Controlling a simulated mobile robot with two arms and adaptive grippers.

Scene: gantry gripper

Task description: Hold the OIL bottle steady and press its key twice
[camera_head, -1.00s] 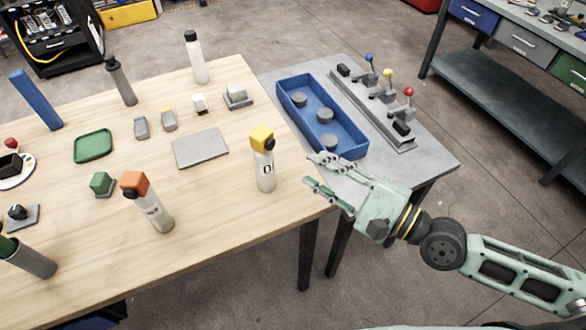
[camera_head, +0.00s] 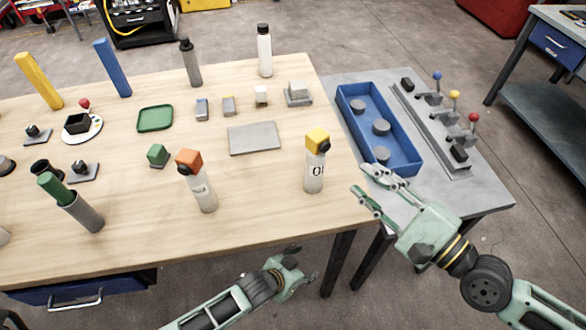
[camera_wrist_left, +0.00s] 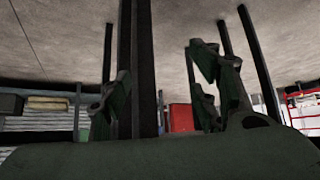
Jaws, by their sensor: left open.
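A white bottle with a yellow head (camera_head: 315,175) stands upright near the right front of the wooden table. Its dark lettering is only partly readable and seems to start with "O". Another whitish bottle with an orange head (camera_head: 201,188) stands to its left; its small label is unreadable. My left gripper (camera_head: 305,263) is low in front of the table's front edge, apart from both bottles. The left wrist view shows its two fingers spread with nothing between them (camera_wrist_left: 155,85). My right gripper (camera_head: 360,180) is open and empty by the table's right edge, right of the yellow-headed bottle.
A grey plate (camera_head: 254,138) lies behind the yellow-headed bottle. A blue tray (camera_head: 346,98) and a lever panel (camera_head: 428,130) are on the grey side table at the right. A grey tube with a green object (camera_head: 86,215) stands at the left. Clear tabletop lies between the two bottles.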

